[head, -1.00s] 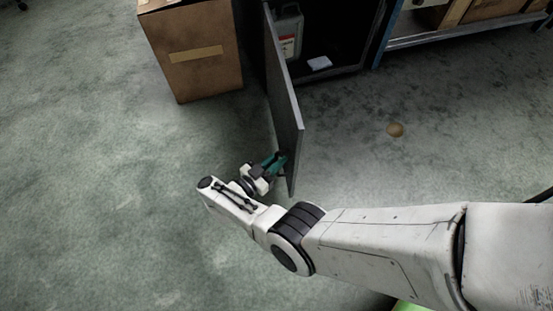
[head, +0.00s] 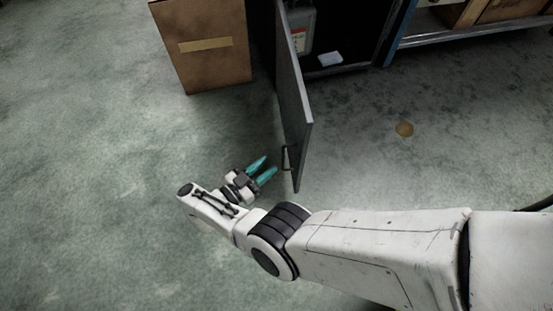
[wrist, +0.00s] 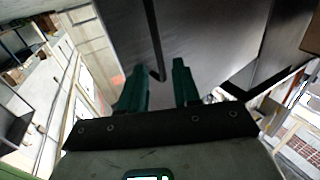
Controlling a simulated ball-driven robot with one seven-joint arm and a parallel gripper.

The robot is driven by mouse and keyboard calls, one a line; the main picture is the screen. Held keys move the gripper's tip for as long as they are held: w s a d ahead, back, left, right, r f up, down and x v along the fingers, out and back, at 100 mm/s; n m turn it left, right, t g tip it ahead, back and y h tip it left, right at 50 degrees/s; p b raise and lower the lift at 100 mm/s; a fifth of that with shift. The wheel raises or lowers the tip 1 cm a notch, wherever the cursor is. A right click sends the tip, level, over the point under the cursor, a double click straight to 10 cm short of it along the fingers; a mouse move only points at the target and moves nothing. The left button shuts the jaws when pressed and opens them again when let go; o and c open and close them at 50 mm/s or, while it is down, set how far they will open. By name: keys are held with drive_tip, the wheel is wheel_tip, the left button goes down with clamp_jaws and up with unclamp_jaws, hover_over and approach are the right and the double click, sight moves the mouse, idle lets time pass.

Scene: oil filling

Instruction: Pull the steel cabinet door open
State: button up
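The grey steel cabinet door (head: 293,95) stands swung wide open, edge towards me, in the head view. A dark bar handle (head: 286,157) sits on its left face near the free edge. My gripper (head: 268,167) has its two teal fingers spread, with nothing between them, just left of the handle and apart from it. In the wrist view the door (wrist: 205,35) fills the upper middle, and the handle (wrist: 154,45) hangs ahead of the open fingers (wrist: 158,85). The cabinet's dark inside (head: 345,40) is exposed, with a pale container (head: 300,28) and a small white item (head: 330,59).
A cardboard box (head: 205,50) stands on the floor left of the cabinet. A blue-framed shelf (head: 470,35) stands at the right. The floor left of my gripper is clear.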

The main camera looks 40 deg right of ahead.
drive_tip(key=a, duration=0.3)
drive_tip(key=shift+a+b, duration=0.25)
drive_tip(key=shift+b, duration=0.15)
